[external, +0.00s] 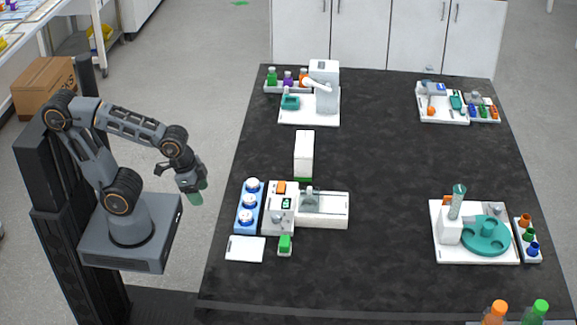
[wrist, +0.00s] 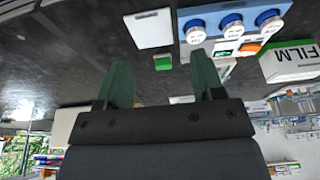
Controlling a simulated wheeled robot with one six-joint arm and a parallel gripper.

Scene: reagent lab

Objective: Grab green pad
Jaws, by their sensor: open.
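The green pad (external: 285,242) is a small bright green block on a white base at the front edge of the white device on the black table. It also shows in the wrist view (wrist: 163,62), beyond and between my fingertips. My gripper (external: 195,190) is open and empty, with dark green fingers pointing down, left of the table edge and apart from the pad. In the wrist view my gripper (wrist: 162,82) shows two spread fingers with nothing between them.
A blue rack with white-and-blue caps (external: 248,206) and a flat white plate (external: 245,249) stand left of the pad. The white device (external: 320,209) is behind it. A white film box (external: 304,152) stands farther back. The table's middle is clear.

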